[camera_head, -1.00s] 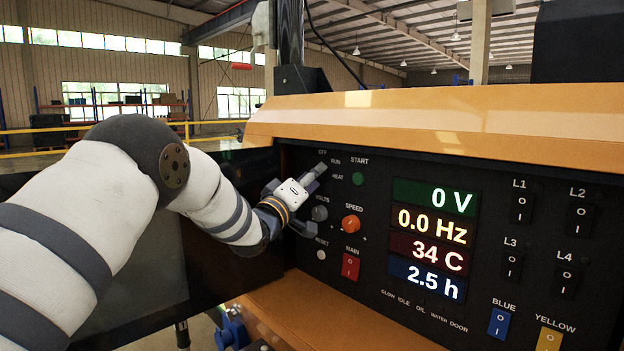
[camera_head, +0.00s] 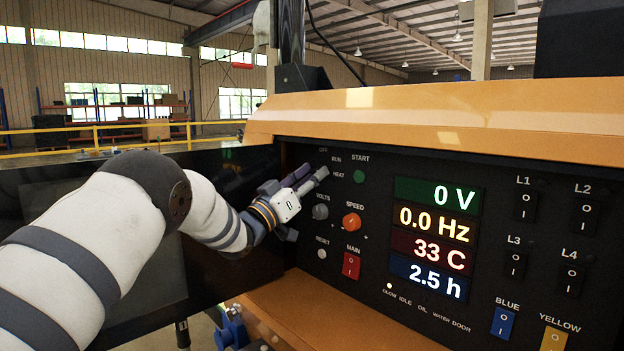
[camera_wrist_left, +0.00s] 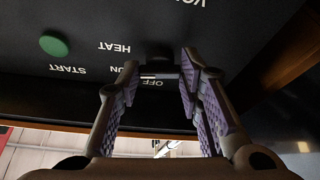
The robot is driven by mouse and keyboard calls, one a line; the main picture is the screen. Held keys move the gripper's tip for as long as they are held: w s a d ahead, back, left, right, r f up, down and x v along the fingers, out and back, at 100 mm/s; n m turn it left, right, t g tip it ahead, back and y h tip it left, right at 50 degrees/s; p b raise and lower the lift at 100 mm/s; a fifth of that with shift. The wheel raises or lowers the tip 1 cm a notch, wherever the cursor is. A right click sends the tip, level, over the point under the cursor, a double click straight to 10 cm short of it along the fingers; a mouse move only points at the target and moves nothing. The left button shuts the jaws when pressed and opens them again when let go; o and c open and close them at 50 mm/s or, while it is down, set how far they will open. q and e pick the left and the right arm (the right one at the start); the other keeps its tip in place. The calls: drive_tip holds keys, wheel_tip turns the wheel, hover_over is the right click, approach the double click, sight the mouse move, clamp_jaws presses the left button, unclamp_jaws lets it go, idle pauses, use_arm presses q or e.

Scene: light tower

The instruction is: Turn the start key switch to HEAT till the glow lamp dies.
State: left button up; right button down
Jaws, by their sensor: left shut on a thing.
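The start key switch (camera_wrist_left: 166,72) is dark and mostly hidden between my fingers, beside the OFF, RUN and HEAT labels, which show upside down in the left wrist view. My left gripper (camera_head: 311,181) reaches in from the left and is shut on the key switch at the panel's upper left. It also shows in the left wrist view (camera_wrist_left: 150,80), with one finger on each side of the switch. I cannot tell exactly which position the switch points to. The glow lamp (camera_head: 389,285) is a small bright white dot above the GLOW label. My right gripper is not in view.
Near the switch are the green START button (camera_head: 359,176), grey VOLTS knob (camera_head: 320,212), orange SPEED knob (camera_head: 352,222) and red MAIN rocker (camera_head: 351,265). The displays (camera_head: 430,240) read 0 V, 0.0 Hz, 33 C and 2.5 h. An orange hood (camera_head: 430,120) overhangs the panel.

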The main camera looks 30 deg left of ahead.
use_arm(q)
drive_tip(key=shift+a+m+g+h, duration=0.1)
drive_tip(key=shift+m+g+h, duration=0.2)
drive_tip(key=shift+m+h, duration=1)
drive_tip(key=shift+m, duration=0.7)
drive_tip(key=o, duration=1.2)
drive_tip(key=shift+c, duration=0.2)
drive_tip(key=v, duration=1.2)
